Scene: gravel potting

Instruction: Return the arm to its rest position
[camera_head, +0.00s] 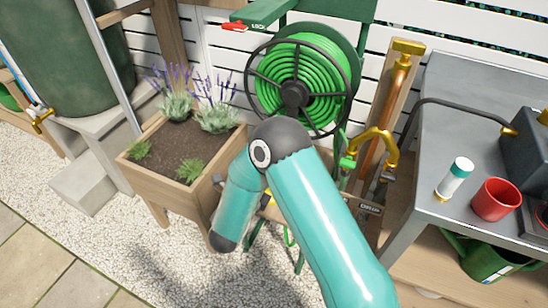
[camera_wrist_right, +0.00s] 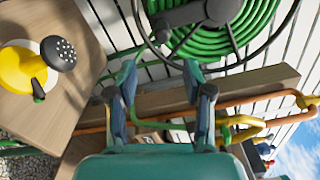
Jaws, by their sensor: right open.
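My right arm (camera_head: 325,220) is teal with a dark elbow joint. It rises from the lower right in the head view and bends down to the left, in front of the wooden planter. Its gripper is hidden there behind the arm. In the right wrist view my right gripper (camera_wrist_right: 161,85) has its two fingers apart, with nothing held between them. A wooden beam and copper pipe show behind the fingers. My left gripper is not in view.
A planter (camera_head: 160,190) with lavender stands left of the arm. A green hose reel (camera_head: 300,85) hangs behind it. A yellow watering can (camera_wrist_right: 22,68) sits at left in the wrist view.

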